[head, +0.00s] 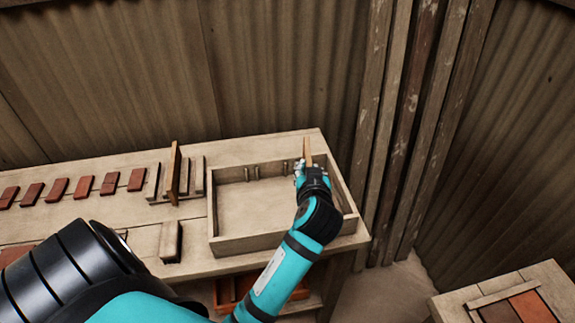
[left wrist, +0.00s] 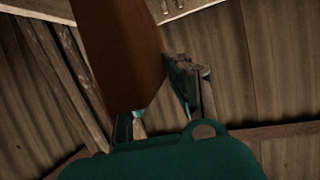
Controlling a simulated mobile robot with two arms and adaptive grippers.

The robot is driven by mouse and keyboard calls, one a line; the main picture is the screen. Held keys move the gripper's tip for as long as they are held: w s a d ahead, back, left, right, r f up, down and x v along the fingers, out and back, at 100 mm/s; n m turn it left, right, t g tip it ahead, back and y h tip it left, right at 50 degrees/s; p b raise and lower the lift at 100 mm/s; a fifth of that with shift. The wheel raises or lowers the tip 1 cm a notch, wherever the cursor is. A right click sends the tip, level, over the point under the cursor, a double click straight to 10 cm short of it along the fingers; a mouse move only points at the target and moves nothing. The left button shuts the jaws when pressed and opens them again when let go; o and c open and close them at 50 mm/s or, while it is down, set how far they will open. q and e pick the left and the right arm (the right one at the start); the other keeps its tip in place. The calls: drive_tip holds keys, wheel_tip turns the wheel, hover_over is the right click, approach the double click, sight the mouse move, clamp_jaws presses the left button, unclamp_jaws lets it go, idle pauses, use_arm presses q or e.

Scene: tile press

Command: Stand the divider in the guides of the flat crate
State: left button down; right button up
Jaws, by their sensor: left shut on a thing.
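My left gripper (head: 304,172) is shut on the divider (head: 307,151), a thin light-brown wooden board. It holds the board roughly upright above the right part of the flat crate (head: 245,243). The divider also shows large and dark brown in the left wrist view (left wrist: 118,55), beside the gripper's fingers (left wrist: 160,100). The crate is an open, shallow wooden box. Small guide strips (head: 251,173) show on its inner back wall. The gripper and forearm hide part of the crate's right side. I cannot tell whether the divider touches the crate. My right gripper is not in view.
A slotted rack (head: 197,176) holding an upright board (head: 174,174) stands left of the crate. A small wooden block (head: 171,241) lies before it. Several reddish tiles (head: 57,189) lie in a row further left. A corrugated wall (head: 270,70) rises behind the bench.

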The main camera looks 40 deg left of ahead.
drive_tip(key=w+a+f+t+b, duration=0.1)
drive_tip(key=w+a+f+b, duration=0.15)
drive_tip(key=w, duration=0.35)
use_arm(q)
drive_tip(key=f+b, duration=0.2)
drive_tip(key=f, duration=0.1)
drive_tip(key=a+f+n+g+y+b, duration=0.1)
drive_tip(key=f+b, duration=0.1)
drive_tip(key=f, duration=0.2)
drive_tip(key=a+f+n+y+b, duration=0.1)
drive_tip(key=f, duration=0.2)
drive_tip(key=shift+w+a+f+g+b, duration=0.2)
drive_tip(key=shift+w+a+g+b, duration=0.1)
drive_tip(key=shift+b, duration=0.1)
drive_tip(key=shift+f, duration=0.15)
drive_tip(key=shift+w, duration=0.1)
drive_tip(key=shift+f, duration=0.1)
drive_tip(key=c, duration=1.3)
unclamp_jaws()
drive_tip(key=shift+o, duration=0.2)
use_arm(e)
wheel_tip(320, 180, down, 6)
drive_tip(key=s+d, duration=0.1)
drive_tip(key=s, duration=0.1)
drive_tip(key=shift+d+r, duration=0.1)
